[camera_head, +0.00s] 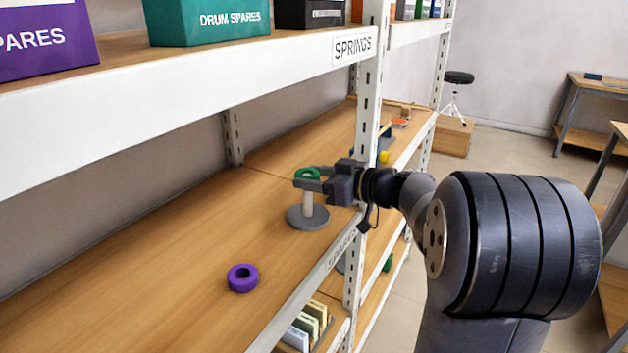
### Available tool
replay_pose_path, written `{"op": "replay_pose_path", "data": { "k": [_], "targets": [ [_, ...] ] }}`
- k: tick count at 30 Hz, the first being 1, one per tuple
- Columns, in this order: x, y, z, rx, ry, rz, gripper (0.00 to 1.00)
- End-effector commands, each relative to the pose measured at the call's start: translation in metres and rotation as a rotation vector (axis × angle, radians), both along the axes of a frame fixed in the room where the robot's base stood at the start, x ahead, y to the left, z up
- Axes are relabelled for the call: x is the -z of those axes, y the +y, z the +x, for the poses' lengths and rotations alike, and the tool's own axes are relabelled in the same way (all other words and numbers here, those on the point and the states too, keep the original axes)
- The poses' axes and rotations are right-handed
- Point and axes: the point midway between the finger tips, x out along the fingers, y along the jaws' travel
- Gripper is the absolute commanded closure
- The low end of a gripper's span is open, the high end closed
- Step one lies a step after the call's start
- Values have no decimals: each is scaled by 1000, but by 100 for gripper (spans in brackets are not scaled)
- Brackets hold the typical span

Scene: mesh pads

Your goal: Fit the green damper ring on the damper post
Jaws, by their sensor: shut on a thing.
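The green damper ring (308,173) is between the fingers of my gripper (306,179), which is shut on it. The damper post (308,204) is a pale upright post on a round grey base (307,218), standing on the wooden shelf. The ring appears at the top of the post, directly above it in this view. The fingers hide the post's top, so I cannot tell whether the ring is around the post or just over it.
A purple ring (243,278) lies on the shelf (150,290) nearer to me. A white rack upright (367,110) stands close beside my wrist. The upper shelf (200,90) with labelled boxes overhangs the left side. The shelf left of the post is clear.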

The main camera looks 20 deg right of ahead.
Motion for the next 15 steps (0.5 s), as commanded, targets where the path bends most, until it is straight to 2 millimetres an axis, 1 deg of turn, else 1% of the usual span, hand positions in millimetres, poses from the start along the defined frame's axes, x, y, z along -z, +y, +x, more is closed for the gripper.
{"op": "replay_pose_path", "data": {
  "k": [1, 15],
  "targets": [
    [5, 0, 0, 0, -1, 0, 74],
    [23, 0, 0, 0, -2, -1, 74]
  ]
}}
